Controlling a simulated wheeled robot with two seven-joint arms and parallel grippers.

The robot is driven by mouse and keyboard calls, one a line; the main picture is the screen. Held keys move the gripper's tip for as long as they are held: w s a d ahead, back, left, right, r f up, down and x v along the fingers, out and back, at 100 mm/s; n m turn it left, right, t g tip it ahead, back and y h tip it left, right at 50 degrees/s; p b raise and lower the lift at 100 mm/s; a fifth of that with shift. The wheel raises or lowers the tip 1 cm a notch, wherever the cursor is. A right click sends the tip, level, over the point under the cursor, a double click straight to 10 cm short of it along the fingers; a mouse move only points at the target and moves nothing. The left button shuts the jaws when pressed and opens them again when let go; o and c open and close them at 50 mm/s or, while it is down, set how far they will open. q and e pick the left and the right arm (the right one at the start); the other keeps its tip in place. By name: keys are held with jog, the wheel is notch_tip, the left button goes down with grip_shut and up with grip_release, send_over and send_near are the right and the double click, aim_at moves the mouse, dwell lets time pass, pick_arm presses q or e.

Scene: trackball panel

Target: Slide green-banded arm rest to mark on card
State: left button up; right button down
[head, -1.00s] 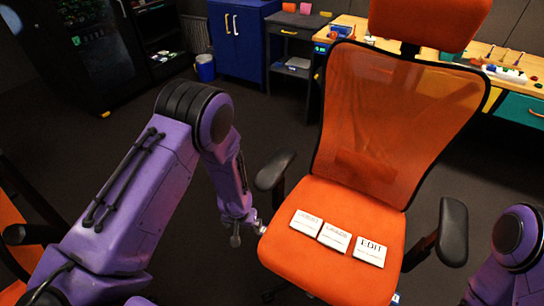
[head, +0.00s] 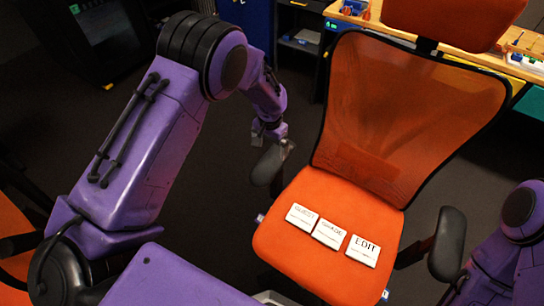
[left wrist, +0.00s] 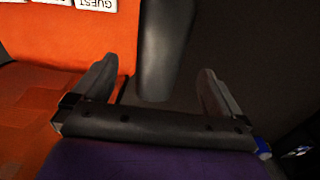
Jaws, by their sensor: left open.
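An orange office chair has a black left arm rest (head: 268,166) and a black right arm rest (head: 447,243). No green band shows on either. Three white cards lie in a row on the seat: GUEST (head: 301,217), one that seems to read GRADE (head: 329,233), and EDIT (head: 363,251). My left gripper (head: 272,140) is at the far end of the left arm rest. In the left wrist view its open fingers (left wrist: 160,72) appear on either side of the arm rest (left wrist: 165,45); contact cannot be told. My right gripper is out of view.
The orange seat (head: 290,250) and mesh backrest (head: 400,120) stand right of my left gripper. A wooden workbench (head: 520,62) is behind the chair. Dark floor to the left of the chair is clear.

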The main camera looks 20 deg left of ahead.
aim_at(269, 164)
pick_arm(q)
jog(key=f, duration=0.5)
jog(key=f+p, duration=0.1)
jog(key=f, duration=0.2)
jog(key=shift+s+a+f, duration=0.15)
jog(key=shift+a+f, duration=0.1)
jog(key=shift+a, duration=0.05)
jog(key=shift+f, duration=0.35)
